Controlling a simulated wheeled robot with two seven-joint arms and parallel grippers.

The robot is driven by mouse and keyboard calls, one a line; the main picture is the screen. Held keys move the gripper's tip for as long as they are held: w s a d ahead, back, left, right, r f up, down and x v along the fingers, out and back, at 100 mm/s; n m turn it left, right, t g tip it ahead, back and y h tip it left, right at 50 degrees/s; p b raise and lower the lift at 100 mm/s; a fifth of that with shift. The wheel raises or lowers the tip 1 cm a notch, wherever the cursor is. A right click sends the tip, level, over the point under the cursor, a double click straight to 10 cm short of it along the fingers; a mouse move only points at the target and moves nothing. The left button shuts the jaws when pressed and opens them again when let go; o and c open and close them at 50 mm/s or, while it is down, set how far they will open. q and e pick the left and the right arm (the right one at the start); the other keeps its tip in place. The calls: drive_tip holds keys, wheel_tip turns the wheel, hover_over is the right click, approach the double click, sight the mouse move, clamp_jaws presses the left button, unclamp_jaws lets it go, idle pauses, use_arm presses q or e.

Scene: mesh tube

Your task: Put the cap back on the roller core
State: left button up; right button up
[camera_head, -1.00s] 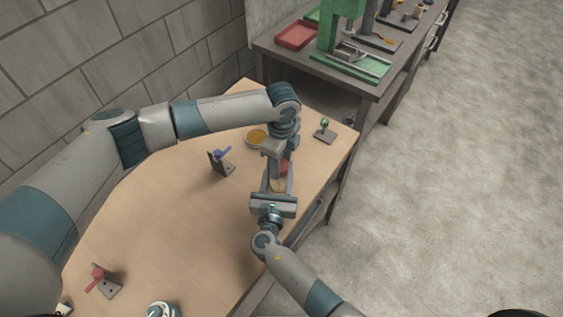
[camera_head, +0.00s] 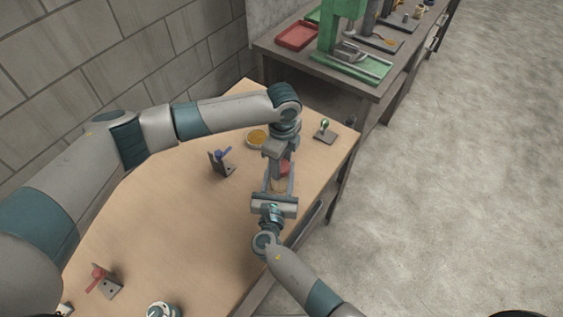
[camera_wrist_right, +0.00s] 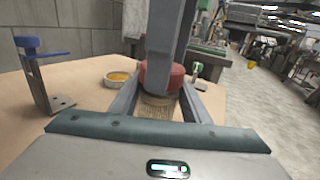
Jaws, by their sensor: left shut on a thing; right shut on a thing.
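The roller core (camera_wrist_right: 155,106) is a tan mesh tube standing between the fingers of my right gripper (camera_wrist_right: 158,108), which is shut on it. In the head view, the core (camera_head: 278,185) is mostly hidden by the grippers. The red cap (camera_wrist_right: 163,76) is at the core's top end in the right wrist view. It also shows as a small red patch in the head view (camera_head: 285,168). My left gripper (camera_head: 280,160) comes down from above and is shut on the cap. Whether the cap is seated or just above the rim I cannot tell.
A bowl of yellow-orange content (camera_head: 257,138) stands just behind. A blue-handled clamp (camera_head: 221,162) is to the left, a green-knobbed fixture (camera_head: 325,130) to the right and a red-handled clamp (camera_head: 103,279) at the near left. The table's right edge (camera_head: 335,190) is close.

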use_arm(q)
drive_tip(key=shift+s+a+f, duration=0.1)
drive_tip(key=shift+a+f, duration=0.05)
drive_tip(key=shift+f, duration=0.7)
idle(0.5)
drive_tip(key=shift+w+r, duration=0.2)
drive_tip(key=shift+r, duration=0.25)
idle(0.4)
drive_tip(key=shift+s+d+r, duration=0.2)
drive_tip(key=shift+d+r, duration=0.15)
drive_tip(key=shift+r, duration=0.05)
idle(0.8)
drive_tip(key=shift+a+f, duration=0.15)
drive_tip(key=shift+f, duration=0.25)
idle(0.4)
